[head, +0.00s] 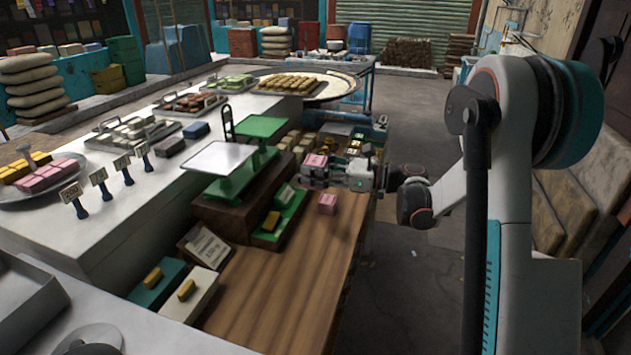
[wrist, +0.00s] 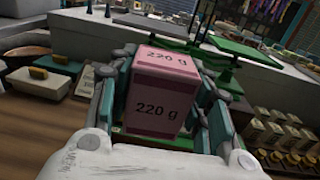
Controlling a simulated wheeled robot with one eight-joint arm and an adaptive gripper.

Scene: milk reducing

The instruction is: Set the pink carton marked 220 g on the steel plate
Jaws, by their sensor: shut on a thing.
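The pink carton marked 220 g (wrist: 158,95) fills the middle of the wrist view, upright between the fingers. My gripper (head: 314,174) is shut on it; the carton's pink top (head: 316,160) shows in the head view. The steel plate (head: 218,158) is the bare silver pan of a green balance scale, to the left of my gripper and apart from the carton. It appears to show behind the carton in the wrist view (wrist: 152,26). The scale's other pan is a green plate (head: 262,127), also bare.
A green tray (head: 280,222) with small blocks lies beside the scale. Small cartons (wrist: 280,135) stand at the right in the wrist view. The front of the wooden counter is clear.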

